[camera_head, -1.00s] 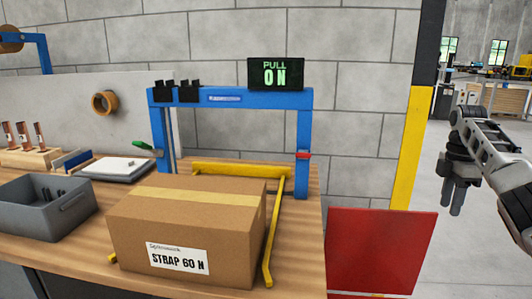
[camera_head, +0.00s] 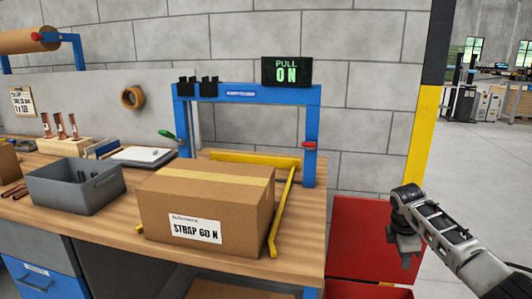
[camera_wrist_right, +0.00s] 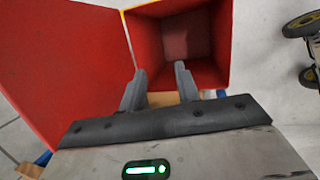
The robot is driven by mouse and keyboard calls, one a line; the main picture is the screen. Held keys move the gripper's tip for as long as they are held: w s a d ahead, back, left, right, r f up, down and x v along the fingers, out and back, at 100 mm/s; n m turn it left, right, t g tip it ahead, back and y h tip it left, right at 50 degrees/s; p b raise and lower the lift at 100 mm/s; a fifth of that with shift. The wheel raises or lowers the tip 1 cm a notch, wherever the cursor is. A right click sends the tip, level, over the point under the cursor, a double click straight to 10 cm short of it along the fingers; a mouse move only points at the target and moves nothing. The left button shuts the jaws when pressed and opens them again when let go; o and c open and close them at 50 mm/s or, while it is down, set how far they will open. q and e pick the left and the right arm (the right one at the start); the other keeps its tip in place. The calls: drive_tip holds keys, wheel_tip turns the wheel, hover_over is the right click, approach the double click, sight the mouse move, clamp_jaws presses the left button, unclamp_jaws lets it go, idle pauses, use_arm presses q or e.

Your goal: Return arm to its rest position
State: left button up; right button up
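My right gripper (camera_head: 403,246) hangs to the right of the workbench in the head view, in front of a red panel. In the right wrist view its two fingers (camera_wrist_right: 158,88) stand apart with nothing between them, so it is open and empty. It points toward an open red bin (camera_wrist_right: 180,50), and I see no contact with it. My left arm and gripper are not in view.
A cardboard box (camera_head: 207,211) labelled "STRAP 60 N" sits on the wooden bench (camera_head: 305,240) by a blue frame (camera_head: 310,132). A display (camera_head: 287,71) reads "PULL 0 N". A grey tray (camera_head: 75,190) stands left.

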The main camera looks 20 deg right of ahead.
drive_tip(key=s+a+f+m+t+y, duration=0.15)
drive_tip(key=s+a+f, duration=0.35)
drive_tip(key=a+f, duration=0.6)
drive_tip(key=s+a+f+t+y, duration=0.3)
drive_tip(key=a+f, duration=0.4)
drive_tip(key=a, duration=0.7)
drive_tip(key=s+a+r+m+t+y, duration=0.1)
drive_tip(key=s+a+r+m+t, duration=0.1)
drive_tip(key=s+a+r+m, duration=0.2)
drive_tip(key=s+a+r+m+t+y, duration=0.1)
drive_tip(key=s+a+r+m+t, duration=0.2)
drive_tip(key=s+a, duration=0.4)
drive_tip(key=s+r+m, duration=0.1)
drive_tip(key=s, duration=0.3)
drive_tip(key=shift+s+a+r+m, duration=0.25)
drive_tip(key=shift+s+m, duration=0.05)
drive_tip(key=shift+m, duration=0.05)
